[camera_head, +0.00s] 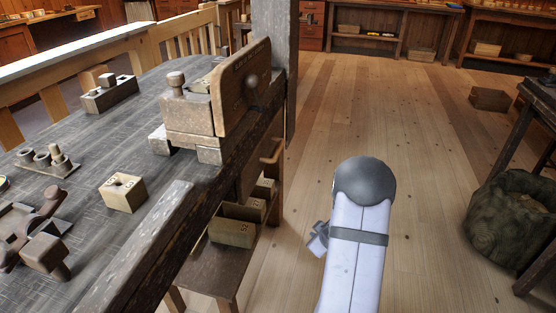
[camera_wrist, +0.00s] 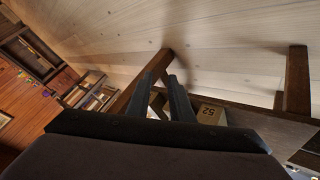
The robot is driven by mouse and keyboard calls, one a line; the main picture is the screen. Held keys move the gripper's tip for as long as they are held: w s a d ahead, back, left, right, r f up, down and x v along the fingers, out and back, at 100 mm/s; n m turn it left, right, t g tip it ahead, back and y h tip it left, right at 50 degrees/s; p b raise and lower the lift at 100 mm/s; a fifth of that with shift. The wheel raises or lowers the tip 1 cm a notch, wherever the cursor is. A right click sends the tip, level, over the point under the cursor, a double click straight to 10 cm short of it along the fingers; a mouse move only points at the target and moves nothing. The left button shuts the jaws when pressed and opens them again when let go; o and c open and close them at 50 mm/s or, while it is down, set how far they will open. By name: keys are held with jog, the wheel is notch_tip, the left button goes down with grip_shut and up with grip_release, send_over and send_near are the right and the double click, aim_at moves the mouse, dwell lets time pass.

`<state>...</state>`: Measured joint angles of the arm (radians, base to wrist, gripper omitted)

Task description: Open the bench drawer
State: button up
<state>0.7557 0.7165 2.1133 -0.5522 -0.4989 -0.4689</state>
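The wooden workbench (camera_head: 100,200) fills the left of the head view. Under its right edge, a brown wooden bar (camera_head: 272,152) sticks out, with a dark panel behind it. It looks like the drawer's handle, but the drawer front is seen edge-on and I cannot tell how far out it is. The drawer is not clearly seen there.
A low shelf (camera_head: 215,268) under the bench holds several numbered blocks; one block (camera_wrist: 210,115) shows in the wrist view. A vise-like wooden fixture (camera_head: 215,105) sits on the bench beside a post (camera_head: 272,30). A sack (camera_head: 510,215) stands right. The floor between is clear.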

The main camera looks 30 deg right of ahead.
jog(key=w+r+n+t, duration=0.2)
jog(key=w+r+t, duration=0.1)
jog(key=w+r, duration=0.2)
jog(key=n+t+y, duration=0.3)
jog(key=n+t, duration=0.5)
jog(key=n, duration=0.3)
send_near(278, 149)
jog(key=w, duration=0.3)
jog(key=shift+s+f, duration=0.15)
jog(key=shift+f, duration=0.1)
jog(key=shift+w+d+r+b, duration=0.1)
jog(key=shift+w+r+b, duration=0.15)
jog(key=shift+w, duration=1.55)
jog(key=shift+w+r+b, duration=0.1)
jog(key=shift+w+r, duration=0.1)
jog(key=shift+w, duration=1.6)
grip_shut()
